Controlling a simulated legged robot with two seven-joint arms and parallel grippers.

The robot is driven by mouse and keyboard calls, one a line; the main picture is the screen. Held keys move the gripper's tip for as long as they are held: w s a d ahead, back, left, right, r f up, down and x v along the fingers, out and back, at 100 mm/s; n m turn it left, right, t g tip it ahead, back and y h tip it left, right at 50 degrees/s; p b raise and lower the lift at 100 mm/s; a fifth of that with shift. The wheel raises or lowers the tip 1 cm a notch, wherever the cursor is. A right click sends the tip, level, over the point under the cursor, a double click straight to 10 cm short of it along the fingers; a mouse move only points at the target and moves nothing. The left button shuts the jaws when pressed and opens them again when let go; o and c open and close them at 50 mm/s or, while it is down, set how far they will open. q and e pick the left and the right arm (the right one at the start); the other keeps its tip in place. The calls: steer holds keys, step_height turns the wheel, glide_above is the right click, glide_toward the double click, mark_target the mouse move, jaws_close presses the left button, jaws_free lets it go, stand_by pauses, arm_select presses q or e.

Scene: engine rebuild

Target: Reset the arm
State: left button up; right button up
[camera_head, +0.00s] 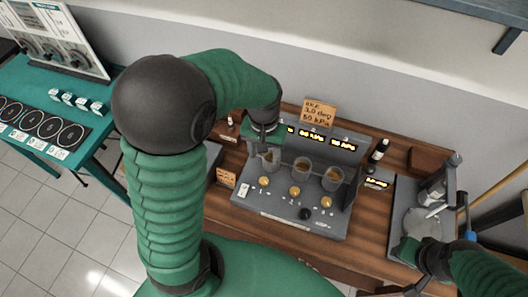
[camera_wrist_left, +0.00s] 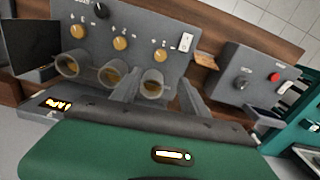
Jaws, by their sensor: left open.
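My left gripper (camera_head: 265,147) is open over the grey console (camera_head: 290,215), close to the leftmost of three clear cups in the head view. In the left wrist view its two fingers (camera_wrist_left: 158,92) stand apart, with one cup (camera_wrist_left: 152,82) showing between them. I cannot tell whether they touch it. The middle cup (camera_head: 303,166) and the right cup (camera_head: 332,178) stand apart from the fingers. My right gripper (camera_head: 412,252) is low at the right, by a grey tray; its jaws are not clear.
Behind the cups is a lit display panel (camera_head: 325,145) with an orange sign (camera_head: 319,112). A dark bottle (camera_head: 378,150) stands to the right. The grey tray (camera_head: 402,205) holds a metal apparatus. A teal table (camera_head: 92,130) stands at the left, with floor between.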

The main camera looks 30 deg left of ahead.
arm_select(q)
steer(key=shift+w+r, duration=0.1)
steer(key=shift+r, duration=0.2)
steer(key=shift+a, duration=0.1)
steer(key=s+d+f+m+t+b, duration=0.1)
steer(key=f+b, duration=0.2)
steer(key=s+d+f+m+b, duration=0.1)
steer(key=s+d+f+b, duration=0.1)
steer(key=f+b, duration=0.1)
steer(key=s+d+f+m+t+b, duration=0.1)
steer(key=s+d+f+b, duration=0.1)
steer(key=f, duration=0.3)
steer(key=shift+s+f+t+b, duration=0.2)
steer(key=shift+t+b, duration=0.1)
steer(key=shift+b, duration=0.5)
steer(key=shift+d+r, duration=0.1)
steer(key=shift+r, duration=0.2)
